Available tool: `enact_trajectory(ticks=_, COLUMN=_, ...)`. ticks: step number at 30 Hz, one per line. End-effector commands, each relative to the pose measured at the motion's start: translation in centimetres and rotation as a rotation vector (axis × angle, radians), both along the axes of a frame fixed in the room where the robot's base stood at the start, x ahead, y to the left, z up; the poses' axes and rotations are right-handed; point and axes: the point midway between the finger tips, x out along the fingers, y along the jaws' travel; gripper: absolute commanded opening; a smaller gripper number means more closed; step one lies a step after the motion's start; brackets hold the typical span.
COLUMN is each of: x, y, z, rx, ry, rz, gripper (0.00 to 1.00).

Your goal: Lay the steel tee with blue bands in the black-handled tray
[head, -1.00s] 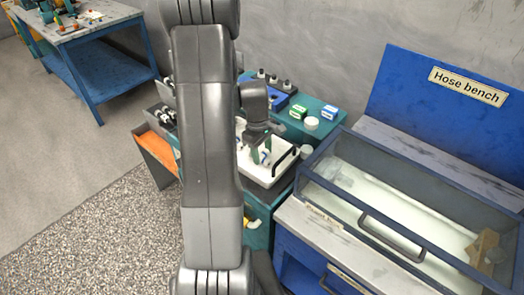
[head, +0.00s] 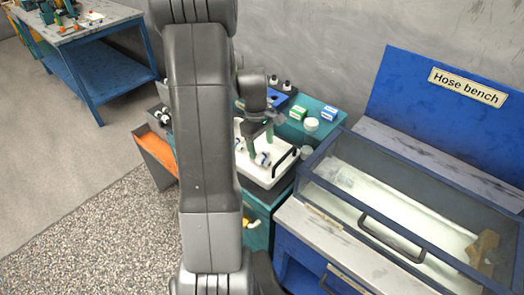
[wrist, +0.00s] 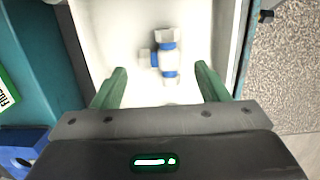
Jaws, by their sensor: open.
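The steel tee with blue bands (head: 262,158) lies in the white, black-handled tray (head: 262,179). In the wrist view the tee (wrist: 168,62) rests on the white tray floor (wrist: 110,35), with a side branch pointing left. My gripper (head: 260,144) is open and empty just above the tee. In the wrist view its green fingers (wrist: 160,70) stand apart on either side of the tee, with no visible contact. The tray's black handle (head: 286,159) shows at the right.
The tray stands on a teal cart (head: 258,207) with small boxes (head: 329,113) and a white round container (head: 311,125) behind it. The hose bench's glass-sided case (head: 400,200) stands close on the right. An orange-lined bin (head: 155,152) is at the left.

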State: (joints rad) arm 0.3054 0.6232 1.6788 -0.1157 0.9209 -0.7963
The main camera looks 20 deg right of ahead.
Motion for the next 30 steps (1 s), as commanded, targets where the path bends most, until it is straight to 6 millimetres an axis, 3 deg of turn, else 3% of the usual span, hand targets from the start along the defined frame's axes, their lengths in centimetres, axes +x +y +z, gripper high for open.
enact_trajectory(ticks=6, x=0.6, y=0.3, z=5.0, rx=-0.001, ry=-0.006, rz=-0.001, gripper=0.68)
enact_trajectory(ticks=12, x=0.8, y=0.5, z=7.6, rx=-0.001, ry=-0.002, rz=-0.001, gripper=0.68)
enact_trajectory(ticks=30, x=0.9, y=0.6, z=8.2, rx=0.002, ry=0.001, rz=-0.003, gripper=0.68)
